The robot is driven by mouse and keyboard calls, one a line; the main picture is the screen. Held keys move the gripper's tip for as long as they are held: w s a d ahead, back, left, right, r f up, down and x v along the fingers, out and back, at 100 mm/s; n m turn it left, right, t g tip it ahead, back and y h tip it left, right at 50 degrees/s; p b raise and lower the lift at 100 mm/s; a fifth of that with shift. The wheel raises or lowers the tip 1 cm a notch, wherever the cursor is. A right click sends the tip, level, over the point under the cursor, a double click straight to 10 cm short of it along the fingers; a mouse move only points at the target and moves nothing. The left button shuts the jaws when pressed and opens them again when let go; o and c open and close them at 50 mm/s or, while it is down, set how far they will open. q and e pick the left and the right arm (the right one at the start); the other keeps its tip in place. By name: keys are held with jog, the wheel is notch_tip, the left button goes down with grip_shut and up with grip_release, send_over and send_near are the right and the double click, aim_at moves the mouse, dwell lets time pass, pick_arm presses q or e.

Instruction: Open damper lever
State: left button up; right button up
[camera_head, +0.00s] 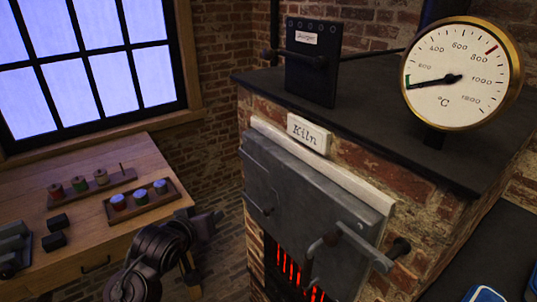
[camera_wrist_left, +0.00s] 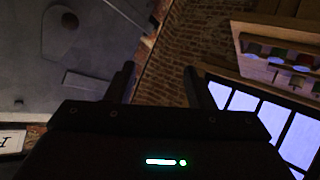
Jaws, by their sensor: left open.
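The black damper plate (camera_head: 312,72) stands upright on the kiln's dark top and carries a small white label (camera_head: 306,38). A dark horizontal lever (camera_head: 292,56) crosses it and ends in a knob at its left. My left gripper (camera_head: 216,220) is low and left of the kiln, well below and apart from the lever. In the left wrist view its two dark fingers (camera_wrist_left: 157,85) are spread with nothing between them. The lever is not recognisable in that view. My right gripper is not in view.
The brick kiln has a closed grey door (camera_head: 310,210) with a latch handle (camera_head: 350,245); red glow shows below. A round gauge (camera_head: 461,75) stands on top at right. A wooden table (camera_head: 85,255) at left holds racks of jars and spools (camera_head: 138,200).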

pick_arm(q)
jog(key=w+d+r+t+h, duration=0.2)
jog(key=w+r, duration=0.1)
jog(key=r, duration=0.3)
jog(key=w+d+r+n+t+h, duration=0.1)
jog(key=w+d+r, duration=0.15)
jog(key=r, duration=0.45)
jog(key=w+d+r+t+h, duration=0.1)
jog(key=w+r+t+h, duration=0.1)
jog(key=w+r, duration=0.3)
jog(key=h, duration=0.5)
send_near(265, 55)
jog(key=w+d, duration=0.2)
jog(key=w, duration=0.1)
jog(key=shift+m, duration=0.4)
jog(key=p+x, duration=0.1)
jog(key=x, duration=0.2)
jog(key=r+p+x, duration=0.1)
jog(key=p+x, duration=0.1)
jog(key=x, duration=0.1)
jog(key=shift+w+d+r, duration=0.1)
jog(key=shift+d, duration=0.15)
jog(key=shift+w+d, duration=0.3)
jog(key=shift+w, duration=0.25)
grip_shut()
